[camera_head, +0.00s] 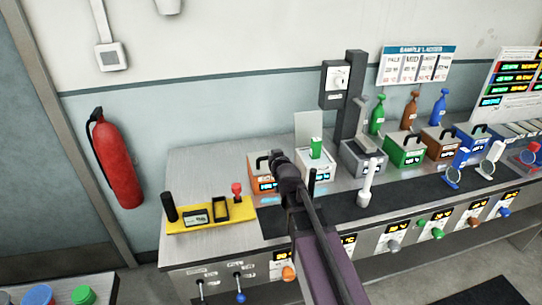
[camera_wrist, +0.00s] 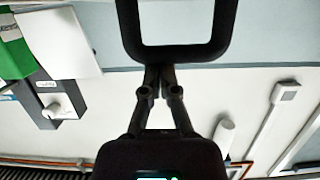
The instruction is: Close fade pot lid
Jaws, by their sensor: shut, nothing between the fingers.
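An orange pot (camera_head: 256,172) with a black handle stands on the bench behind my gripper (camera_head: 281,158), which hides part of it. Its label is too small to read, so I cannot tell whether it is the fade pot, or how its lid sits. In the wrist view a black handle loop (camera_wrist: 182,54) fills the top. My gripper's fingers (camera_wrist: 160,72) are together and empty, with their tips at the loop's bar; whether they touch is unclear.
Grey (camera_head: 366,160), green (camera_head: 404,155) and brown (camera_head: 438,143) handled pots stand further right. A yellow tray (camera_head: 190,227) holds small items at left. A white upright tool (camera_head: 367,185) stands on the dark mat.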

